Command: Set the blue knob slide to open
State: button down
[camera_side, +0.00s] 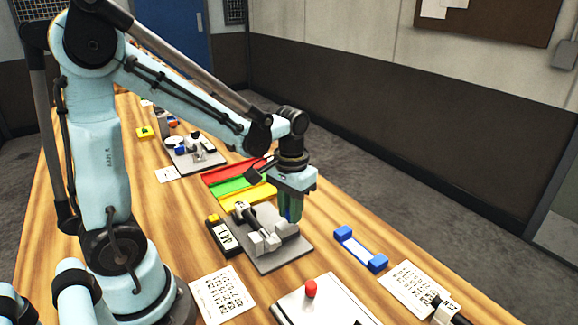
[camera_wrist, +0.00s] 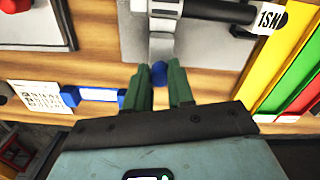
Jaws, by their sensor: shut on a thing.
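The fixture is a grey base plate (camera_side: 268,258) with pale metal blocks (camera_side: 264,242) and a black handle (camera_side: 244,214). In the wrist view, a metal strip (camera_wrist: 162,45) runs across the plate (camera_wrist: 215,45) to the blue knob (camera_wrist: 159,74) at its edge. The fingers hide most of the knob in the side view. I cannot tell which end of its travel the slide is at.
Red, green and yellow trays (camera_side: 235,186) lie just behind the plate. A blue-ended holder (camera_side: 360,250) is to the right. A box with a red knob (camera_side: 311,289) is in front. A black device (camera_side: 222,238) and printed card (camera_side: 222,295) are to the left.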

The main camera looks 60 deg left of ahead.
jog(key=c, duration=1)
grip_release()
jog(key=shift+w, duration=0.2)
jog(key=shift+r, duration=0.1)
notch_tip(320, 180, up, 12)
jog(key=shift+f, duration=0.1)
jog(key=s+d+f+m+t, duration=0.1)
jog(key=t, duration=0.1)
jog(key=s+d+f+m+t, duration=0.1)
jog(key=d+f+t, duration=0.1)
jog(key=t, duration=0.1)
jog(key=s+d+f+m+t, duration=0.1)
jog(key=t, duration=0.1)
jog(key=shift+s+d+f, duration=0.15)
jog(key=shift+s+d, duration=0.05)
jog(key=shift+s, duration=0.15)
